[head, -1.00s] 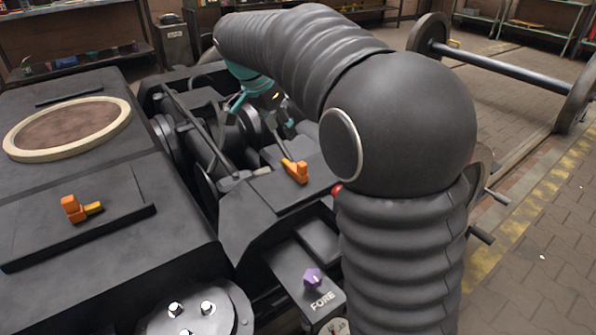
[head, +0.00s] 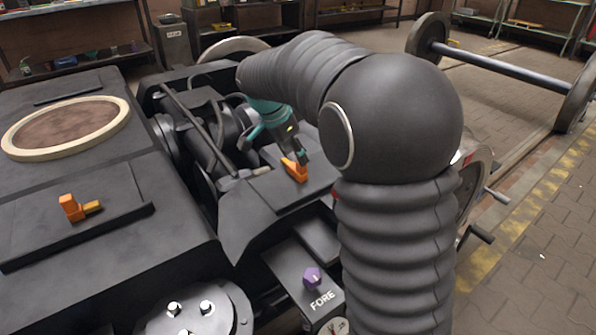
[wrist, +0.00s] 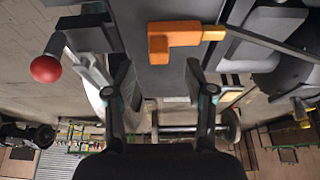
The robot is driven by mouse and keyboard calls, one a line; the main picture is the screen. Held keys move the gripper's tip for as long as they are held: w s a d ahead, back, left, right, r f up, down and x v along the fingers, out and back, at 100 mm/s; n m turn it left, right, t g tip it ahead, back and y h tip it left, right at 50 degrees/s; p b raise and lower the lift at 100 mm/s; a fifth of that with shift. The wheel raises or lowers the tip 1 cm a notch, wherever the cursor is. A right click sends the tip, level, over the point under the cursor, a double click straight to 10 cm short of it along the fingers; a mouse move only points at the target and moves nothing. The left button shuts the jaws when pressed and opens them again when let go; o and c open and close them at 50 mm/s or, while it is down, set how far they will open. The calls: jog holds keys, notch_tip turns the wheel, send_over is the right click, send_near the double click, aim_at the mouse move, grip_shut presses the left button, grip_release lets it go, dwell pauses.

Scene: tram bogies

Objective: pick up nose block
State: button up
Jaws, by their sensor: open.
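An orange block with a raised end (head: 295,171) lies on a flat dark ledge of the bogie in the head view; I take it as the nose block. In the wrist view the orange block (wrist: 183,38) lies above and a little right of the gap between my fingers. My gripper (wrist: 158,75) is open, with nothing between its fingers. In the head view my gripper (head: 299,155) is just over the block and partly covers it; I cannot tell whether they touch. A second orange block (head: 75,207) sits on the dark casing at the left.
A red ball knob (wrist: 46,69) on a lever is left of my fingers in the wrist view. A purple knob (head: 312,277) stands by the FORE label. Dark rods and hoses (head: 205,130) run left of the ledge. A wheelset (head: 500,72) is at the back right.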

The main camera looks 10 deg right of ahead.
aim_at(297, 167)
jog(key=x, duration=0.5)
jog(key=shift+d, duration=0.15)
grip_shut()
